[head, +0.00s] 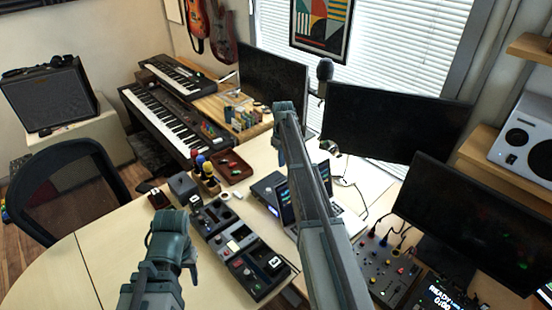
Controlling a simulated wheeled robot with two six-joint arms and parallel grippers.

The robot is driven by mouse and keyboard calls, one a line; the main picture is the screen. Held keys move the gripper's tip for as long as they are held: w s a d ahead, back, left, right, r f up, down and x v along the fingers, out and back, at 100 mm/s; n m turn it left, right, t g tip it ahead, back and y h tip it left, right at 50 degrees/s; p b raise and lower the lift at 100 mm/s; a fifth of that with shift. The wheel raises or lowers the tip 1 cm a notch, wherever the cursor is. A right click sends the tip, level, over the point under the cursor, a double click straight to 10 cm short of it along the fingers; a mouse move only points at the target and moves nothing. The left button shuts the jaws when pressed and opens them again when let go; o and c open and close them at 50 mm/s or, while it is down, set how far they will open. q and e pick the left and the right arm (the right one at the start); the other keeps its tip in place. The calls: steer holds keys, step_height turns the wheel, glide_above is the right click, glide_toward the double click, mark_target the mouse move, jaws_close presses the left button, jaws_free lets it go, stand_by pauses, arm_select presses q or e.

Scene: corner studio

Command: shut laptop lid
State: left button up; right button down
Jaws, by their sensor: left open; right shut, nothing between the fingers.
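The laptop (286,207) stands on the desk right of the middle, with its lid raised. My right gripper (284,112) is shut and empty, reaching beyond the laptop in the picture. My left gripper (172,232) is open and empty, low in the picture and left of the pedals, away from the laptop.
A row of pedals (236,246) lies left of the laptop. A mixer (386,266) and a dark monitor (470,222) are to its right. Two more monitors and a microphone (325,70) stand behind. The desk's left part (105,232) is clear, beside a chair (68,190).

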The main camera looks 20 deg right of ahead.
mark_target(285, 183)
steer(key=shift+f, duration=0.2)
step_height(285, 183, down, 11)
steer(key=b, duration=1.1)
steer(key=shift+r, duration=0.15)
steer(key=shift+s+d+r+p, duration=0.15)
steer(key=shift+s+r+p, duration=0.05)
steer(key=shift+s, duration=0.35)
steer(key=shift+s+d+r+p, duration=0.1)
steer(key=shift+s+r+p, duration=0.1)
steer(key=shift+s, duration=0.35)
steer(key=shift+s+d+r+p, duration=0.15)
steer(key=shift+s+r+p, duration=0.1)
steer(key=shift+s, duration=0.45)
steer(key=shift+s+d+r+p, duration=0.1)
steer(key=shift+s+r+p, duration=0.15)
steer(key=shift+s, duration=0.4)
